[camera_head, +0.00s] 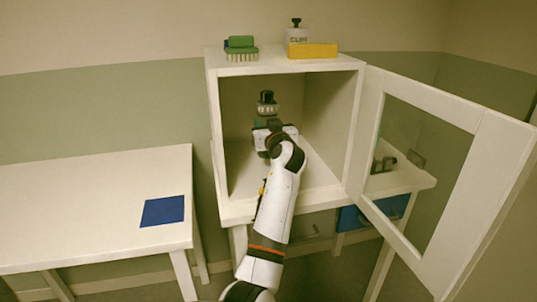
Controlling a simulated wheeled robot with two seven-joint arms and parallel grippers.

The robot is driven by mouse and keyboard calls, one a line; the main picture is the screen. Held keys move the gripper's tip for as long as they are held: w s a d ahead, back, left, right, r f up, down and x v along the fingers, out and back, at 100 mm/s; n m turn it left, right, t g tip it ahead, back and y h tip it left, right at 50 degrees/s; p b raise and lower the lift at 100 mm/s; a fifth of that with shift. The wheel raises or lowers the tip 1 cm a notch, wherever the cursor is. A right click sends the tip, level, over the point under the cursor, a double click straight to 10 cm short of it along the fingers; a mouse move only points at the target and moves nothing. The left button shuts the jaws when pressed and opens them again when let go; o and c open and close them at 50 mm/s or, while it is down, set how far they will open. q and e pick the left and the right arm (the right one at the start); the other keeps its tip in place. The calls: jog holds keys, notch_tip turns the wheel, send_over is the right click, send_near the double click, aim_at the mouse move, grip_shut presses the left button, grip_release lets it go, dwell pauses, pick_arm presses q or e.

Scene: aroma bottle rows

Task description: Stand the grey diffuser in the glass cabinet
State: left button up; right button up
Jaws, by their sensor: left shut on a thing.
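The glass cabinet (214,130) is a white box with its front open and its glass-paned door (490,150) swung out to the right. My left arm reaches in through the opening. My left gripper (267,121) is inside the cabinet, largely hidden behind my own wrist. It is shut on the grey diffuser (267,108), whose dark cap and upper body show upright above the gripper. The diffuser's lower part is hidden, so I cannot tell whether it touches the cabinet floor (318,180). My right gripper is not in view.
A green brush (241,50), a yellow block (312,50) and a white bottle with a dark top (297,34) sit on the cabinet top. A white table (90,200) with a blue mat (163,211) stands left. Small dark items (384,163) show through the door glass.

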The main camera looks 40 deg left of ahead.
pick_arm(q)
jog(key=shift+f+b, duration=0.3)
jog(key=shift+f, duration=2.75)
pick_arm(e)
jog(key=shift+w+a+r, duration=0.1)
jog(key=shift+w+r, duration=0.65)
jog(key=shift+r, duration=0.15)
pick_arm(q)
jog(key=o, duration=1.1)
jog(key=shift+o, duration=0.2)
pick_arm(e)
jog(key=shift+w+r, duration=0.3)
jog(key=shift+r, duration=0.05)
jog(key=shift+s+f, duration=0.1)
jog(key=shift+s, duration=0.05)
